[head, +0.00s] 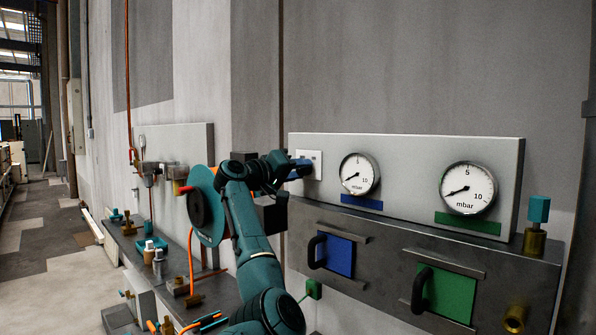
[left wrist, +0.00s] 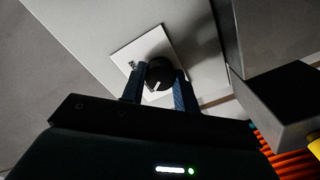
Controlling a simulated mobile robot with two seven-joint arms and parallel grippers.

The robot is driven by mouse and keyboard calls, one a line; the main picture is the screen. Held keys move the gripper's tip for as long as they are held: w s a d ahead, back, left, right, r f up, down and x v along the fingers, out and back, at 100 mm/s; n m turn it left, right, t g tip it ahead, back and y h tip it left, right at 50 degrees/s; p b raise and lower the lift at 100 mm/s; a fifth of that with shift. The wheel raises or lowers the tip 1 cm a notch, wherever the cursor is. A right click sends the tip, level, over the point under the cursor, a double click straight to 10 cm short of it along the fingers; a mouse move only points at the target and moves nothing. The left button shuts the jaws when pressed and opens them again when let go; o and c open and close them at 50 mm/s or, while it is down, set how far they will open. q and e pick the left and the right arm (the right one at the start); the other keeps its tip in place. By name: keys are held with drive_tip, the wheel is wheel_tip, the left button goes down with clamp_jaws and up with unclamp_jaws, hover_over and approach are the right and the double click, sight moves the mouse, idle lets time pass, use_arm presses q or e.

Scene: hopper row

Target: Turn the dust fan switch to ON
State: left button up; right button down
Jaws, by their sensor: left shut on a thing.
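The dust fan switch is a white square plate (head: 316,157) on the left end of the grey gauge panel. In the left wrist view its plate (left wrist: 133,49) carries a round black knob (left wrist: 159,70) with a white pointer mark toward the lower left. A small dark label beside the knob is too small to read. My left gripper (head: 301,168) reaches the switch from the left. In the left wrist view its blue fingers (left wrist: 159,82) are shut on the knob, one on each side. My right gripper is not in view.
Two gauges, left (head: 359,174) and right (head: 467,188), sit right of the switch. Below are a blue hatch (head: 340,255) and a green hatch (head: 447,292) with black handles. A bench (head: 133,252) with fittings and bottles stands left. Open floor (head: 45,280) lies far left.

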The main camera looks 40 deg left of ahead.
use_arm(q)
drive_tip(key=shift+f+m, duration=0.1)
drive_tip(key=shift+m, duration=0.2)
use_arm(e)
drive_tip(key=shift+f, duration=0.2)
use_arm(q)
drive_tip(key=shift+b, duration=0.4)
drive_tip(key=shift+f+m+b, duration=0.1)
drive_tip(key=shift+m+b, duration=0.6)
drive_tip(key=shift+m, duration=0.5)
drive_tip(key=shift+m+b, duration=0.35)
drive_tip(key=shift+m, duration=1.45)
drive_tip(key=m, duration=0.3)
drive_tip(key=shift+m+b, duration=0.3)
drive_tip(key=shift+m, duration=1.7)
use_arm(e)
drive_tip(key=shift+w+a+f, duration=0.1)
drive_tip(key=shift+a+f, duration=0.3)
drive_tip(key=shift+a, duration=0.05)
use_arm(q)
drive_tip(key=shift+r+m, duration=0.2)
drive_tip(key=shift+m, duration=0.1)
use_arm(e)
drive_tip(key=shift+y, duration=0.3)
